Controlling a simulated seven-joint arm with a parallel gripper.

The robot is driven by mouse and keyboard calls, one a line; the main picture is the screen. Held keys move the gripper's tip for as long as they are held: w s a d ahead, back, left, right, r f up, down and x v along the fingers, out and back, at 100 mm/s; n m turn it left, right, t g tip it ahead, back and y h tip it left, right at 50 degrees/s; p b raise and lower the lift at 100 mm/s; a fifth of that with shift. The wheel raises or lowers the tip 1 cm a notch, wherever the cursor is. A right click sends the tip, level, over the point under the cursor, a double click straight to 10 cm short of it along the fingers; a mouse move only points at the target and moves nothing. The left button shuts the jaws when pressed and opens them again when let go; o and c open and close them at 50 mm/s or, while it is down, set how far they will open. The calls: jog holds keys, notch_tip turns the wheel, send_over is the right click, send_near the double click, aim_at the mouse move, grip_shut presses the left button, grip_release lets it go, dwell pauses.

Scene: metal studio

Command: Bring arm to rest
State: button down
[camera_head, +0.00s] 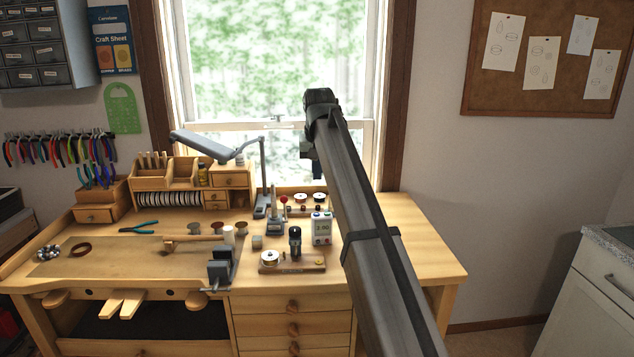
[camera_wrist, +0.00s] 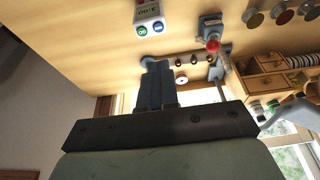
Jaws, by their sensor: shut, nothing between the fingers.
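My arm reaches up over the right part of the wooden workbench (camera_head: 420,262), in front of the window. My gripper (camera_head: 316,169) hangs below the arm's far end, partly hidden by the arm, and points down above the back of the bench. In the wrist view my gripper's two fingers (camera_wrist: 157,70) lie together, shut and empty. They are apart from everything around them.
A white device with a display (camera_head: 321,228) stands left of my arm. Also on the bench are a vise (camera_head: 219,270), a mallet (camera_head: 190,241), a desk lamp (camera_head: 203,146) and small wooden drawers (camera_head: 229,181). The bench's right end is clear.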

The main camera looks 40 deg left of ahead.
jog(key=shift+s+r, duration=0.1)
jog(key=shift+r, duration=0.3)
jog(key=shift+r, duration=0.25)
dwell(0.4)
send_near(316, 213)
jog(key=x, duration=0.5)
jog(key=shift+f, duration=0.7)
